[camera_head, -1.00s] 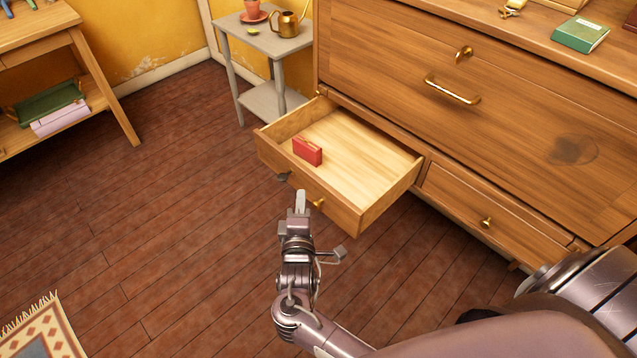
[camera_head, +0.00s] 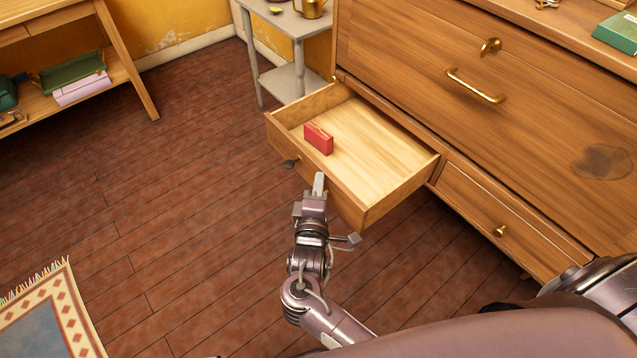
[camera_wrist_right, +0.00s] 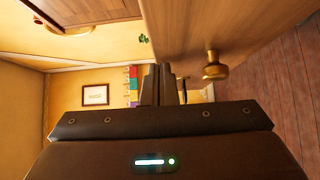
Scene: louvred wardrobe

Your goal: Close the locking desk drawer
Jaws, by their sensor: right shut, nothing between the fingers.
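The drawer (camera_head: 385,158) at the lower left of the wooden desk (camera_head: 420,75) is pulled out, with a small red box (camera_head: 319,139) inside near its front. My right gripper (camera_head: 319,182) is shut and empty, just in front of the drawer's front panel, overlapping it in the head view. I cannot tell whether it touches. In the right wrist view the shut fingers (camera_wrist_right: 163,80) are beside the wooden front panel (camera_wrist_right: 195,25), with its brass knob (camera_wrist_right: 214,67) to their right. The knob is hidden by the gripper in the head view. My left gripper is out of view.
A small dark piece (camera_head: 290,163) sticks out at the left of the drawer front. A shut drawer with a brass knob (camera_head: 500,230) is at right. A grey side table (camera_head: 292,82) stands behind the open drawer. A rug (camera_head: 65,290) lies lower left; the floor between is clear.

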